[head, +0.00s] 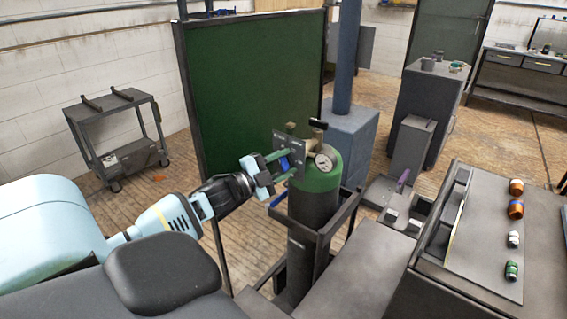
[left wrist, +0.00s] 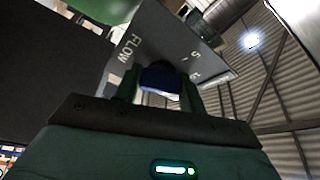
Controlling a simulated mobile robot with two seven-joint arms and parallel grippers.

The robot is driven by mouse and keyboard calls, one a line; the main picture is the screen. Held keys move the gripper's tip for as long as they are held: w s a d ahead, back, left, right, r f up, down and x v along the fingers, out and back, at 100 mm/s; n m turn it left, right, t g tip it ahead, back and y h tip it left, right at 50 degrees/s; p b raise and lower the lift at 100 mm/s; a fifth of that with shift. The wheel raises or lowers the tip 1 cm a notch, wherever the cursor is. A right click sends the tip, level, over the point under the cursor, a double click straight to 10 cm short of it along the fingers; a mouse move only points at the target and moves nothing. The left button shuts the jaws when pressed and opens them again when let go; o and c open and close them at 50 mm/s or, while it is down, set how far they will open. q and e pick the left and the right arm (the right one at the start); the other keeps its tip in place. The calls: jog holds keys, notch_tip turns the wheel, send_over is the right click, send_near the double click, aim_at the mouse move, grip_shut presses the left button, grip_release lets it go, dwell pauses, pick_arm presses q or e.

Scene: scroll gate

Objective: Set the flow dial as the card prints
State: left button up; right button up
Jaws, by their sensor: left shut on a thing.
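The flow dial is a blue knob (head: 284,163) on a dark plate (head: 291,150) at the top of a green-shouldered gas cylinder (head: 313,215). In the left wrist view the plate (left wrist: 165,40) reads FLOW with printed numbers, and the blue knob (left wrist: 160,79) sits between my fingers. My left gripper (head: 279,166) is shut on the knob; it also shows in the left wrist view (left wrist: 160,92). The knob's exact setting cannot be read. I cannot make out a card. My right gripper is not in view.
The cylinder stands in a dark frame (head: 322,235). A green panel (head: 255,85) rises behind it. A grey cart (head: 115,135) is at the left. A bench (head: 482,235) at the right bears several small coloured bottles (head: 515,210). Floor is open between cart and panel.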

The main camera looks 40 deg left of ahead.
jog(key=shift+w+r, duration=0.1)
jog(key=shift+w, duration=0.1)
pick_arm(q)
jog(key=o, duration=1)
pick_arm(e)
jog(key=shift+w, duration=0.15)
pick_arm(q)
jog(key=shift+s, duration=0.1)
jog(key=shift+v, duration=3.85)
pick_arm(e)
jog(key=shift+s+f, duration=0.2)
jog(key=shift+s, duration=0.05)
